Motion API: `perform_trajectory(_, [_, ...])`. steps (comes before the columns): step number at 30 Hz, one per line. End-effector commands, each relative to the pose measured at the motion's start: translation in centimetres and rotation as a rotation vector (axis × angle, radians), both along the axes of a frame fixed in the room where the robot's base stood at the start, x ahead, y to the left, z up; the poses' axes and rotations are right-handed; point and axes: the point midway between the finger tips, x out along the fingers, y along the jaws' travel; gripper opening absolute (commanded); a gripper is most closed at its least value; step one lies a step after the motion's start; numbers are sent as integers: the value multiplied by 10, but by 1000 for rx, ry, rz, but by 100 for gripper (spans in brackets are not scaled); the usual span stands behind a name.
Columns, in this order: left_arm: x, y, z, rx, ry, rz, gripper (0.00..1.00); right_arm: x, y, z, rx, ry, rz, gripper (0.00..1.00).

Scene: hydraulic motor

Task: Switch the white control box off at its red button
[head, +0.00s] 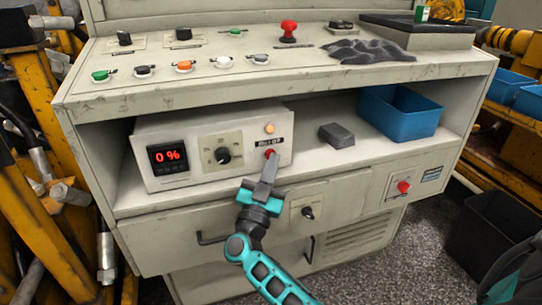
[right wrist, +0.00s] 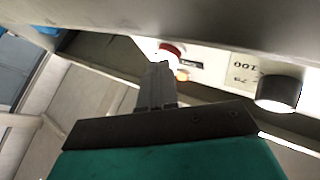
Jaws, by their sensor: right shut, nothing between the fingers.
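The white control box (head: 190,135) stands on the shelf under the sloping console panel. Its display (head: 169,157) reads 0 % in red. A black knob (head: 223,156) is in the middle of its front, and an orange lamp (head: 269,128) is at the upper right. The red button (head: 269,153) is below the lamp, partly hidden by my right gripper (head: 270,162). That gripper is shut and empty, its tips at or just before the button. In the right wrist view the tips (right wrist: 157,68) are close to the red button (right wrist: 172,49); contact cannot be told. My left gripper is not in view.
A grey block (head: 336,134) and a blue bin (head: 398,112) sit on the shelf to the right. A red mushroom button (head: 288,30) stands on the console above. Another red switch (head: 403,187) is on the lower front. The shelf lip runs below the box.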

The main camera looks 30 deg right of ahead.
Motion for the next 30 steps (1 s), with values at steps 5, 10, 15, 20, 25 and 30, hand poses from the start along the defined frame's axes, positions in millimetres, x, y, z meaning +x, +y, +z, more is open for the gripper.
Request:
perform_trajectory(5, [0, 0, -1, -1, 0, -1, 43, 6, -1, 0, 2, 1, 0, 0])
perform_trajectory(10, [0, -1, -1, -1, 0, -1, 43, 7, -2, 0, 0, 1, 1, 0])
perform_trajectory(15, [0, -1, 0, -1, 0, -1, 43, 7, -2, 0, 0, 1, 1, 0])
perform_trajectory(20, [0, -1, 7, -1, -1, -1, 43, 2, -1, 2, 1, 2, 1, 0])
perform_trajectory(25, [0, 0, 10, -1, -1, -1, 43, -2, 0, 1, 1, 1, 0, 0])
perform_trajectory(30, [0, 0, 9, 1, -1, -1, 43, -2, 0, 0, 0, 0, 0, 0])
